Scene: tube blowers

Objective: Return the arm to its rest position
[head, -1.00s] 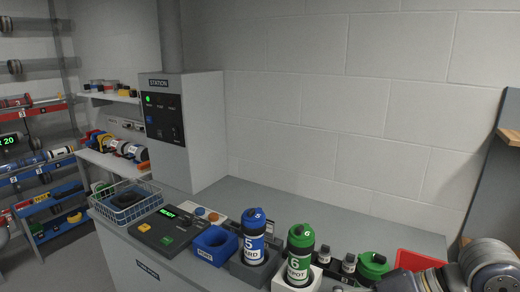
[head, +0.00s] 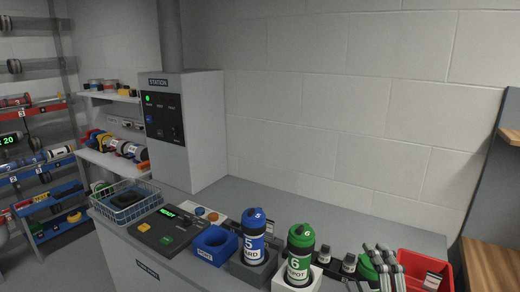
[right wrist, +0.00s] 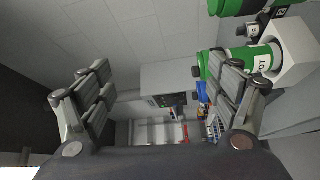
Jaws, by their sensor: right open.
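My right gripper (head: 378,264) is at the lower right of the head view, in front of the green lid and beside the red bin. In the right wrist view its two fingers (right wrist: 165,98) are spread wide with nothing between them. The green tube labelled 6 (head: 300,252) stands upright in a white holder, to the left of the gripper and apart from it. It also shows at the right of the right wrist view (right wrist: 247,58), behind a finger. My left gripper is not in view.
A red bin (head: 425,265) is at the right. A control panel (head: 166,230) and wire basket (head: 127,201) are at the left. The rear counter is clear.

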